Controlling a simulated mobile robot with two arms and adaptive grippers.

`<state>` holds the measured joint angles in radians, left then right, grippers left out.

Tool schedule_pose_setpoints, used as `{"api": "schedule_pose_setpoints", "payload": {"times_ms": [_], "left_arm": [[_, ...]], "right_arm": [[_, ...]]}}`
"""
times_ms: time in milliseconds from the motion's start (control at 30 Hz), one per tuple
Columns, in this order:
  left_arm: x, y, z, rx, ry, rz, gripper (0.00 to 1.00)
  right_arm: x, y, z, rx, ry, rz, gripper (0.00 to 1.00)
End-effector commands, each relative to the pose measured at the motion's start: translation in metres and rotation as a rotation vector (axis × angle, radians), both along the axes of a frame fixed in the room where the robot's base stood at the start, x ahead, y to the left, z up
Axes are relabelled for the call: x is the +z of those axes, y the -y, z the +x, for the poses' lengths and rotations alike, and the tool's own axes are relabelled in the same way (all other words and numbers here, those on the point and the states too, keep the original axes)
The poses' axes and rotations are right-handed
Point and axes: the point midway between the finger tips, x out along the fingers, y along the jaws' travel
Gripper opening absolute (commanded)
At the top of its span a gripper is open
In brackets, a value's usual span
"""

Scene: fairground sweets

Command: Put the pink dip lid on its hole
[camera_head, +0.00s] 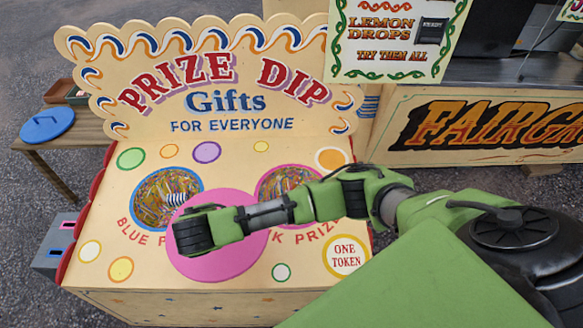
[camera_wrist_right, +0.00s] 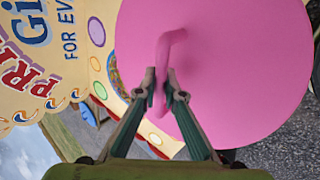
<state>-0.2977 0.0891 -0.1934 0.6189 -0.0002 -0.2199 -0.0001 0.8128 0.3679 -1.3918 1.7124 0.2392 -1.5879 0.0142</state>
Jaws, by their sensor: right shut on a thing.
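The pink dip lid (camera_head: 228,262) is a flat round disc, seen above the front middle of the Prize Dip counter. In the right wrist view the lid (camera_wrist_right: 235,80) fills the upper right, with its bent pink handle (camera_wrist_right: 174,42) between my fingertips. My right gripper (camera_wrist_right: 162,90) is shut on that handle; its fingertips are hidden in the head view. The pink-rimmed hole (camera_head: 284,178) lies open, right of and behind the lid, partly hidden by my arm. The lid overlaps part of the blue-rimmed hole in the picture. My left gripper is out of view.
The blue-rimmed hole (camera_head: 165,192) is open on the left, with shredded filling and a striped item inside. A blue lid (camera_head: 47,124) lies on a wooden table (camera_head: 88,126) at far left. The Prize Dip sign (camera_head: 215,80) stands upright behind the holes.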

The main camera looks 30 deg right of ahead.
Motion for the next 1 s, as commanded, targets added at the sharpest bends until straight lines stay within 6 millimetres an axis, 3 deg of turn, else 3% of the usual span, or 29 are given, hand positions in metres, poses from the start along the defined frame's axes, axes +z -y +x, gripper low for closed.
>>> {"api": "schedule_pose_setpoints", "payload": {"times_ms": [100,300,500,600,800,1000], "left_arm": [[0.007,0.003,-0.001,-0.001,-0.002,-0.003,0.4],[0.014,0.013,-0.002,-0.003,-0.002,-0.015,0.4],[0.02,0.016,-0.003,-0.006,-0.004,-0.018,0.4],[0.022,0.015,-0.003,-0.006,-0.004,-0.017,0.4],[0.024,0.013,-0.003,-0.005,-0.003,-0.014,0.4],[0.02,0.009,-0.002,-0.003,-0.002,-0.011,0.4]], "right_arm": [[-0.008,0.046,0.029,0.123,-0.004,-0.009,0.0],[-0.023,0.127,0.061,0.303,0.0,-0.016,0.0],[-0.037,0.213,0.073,0.429,0.008,-0.018,0.0],[-0.042,0.246,0.073,0.473,0.013,-0.019,0.0],[-0.047,0.283,0.07,0.525,0.017,-0.022,0.0],[-0.051,0.289,0.07,0.54,0.021,-0.023,0.0]]}}
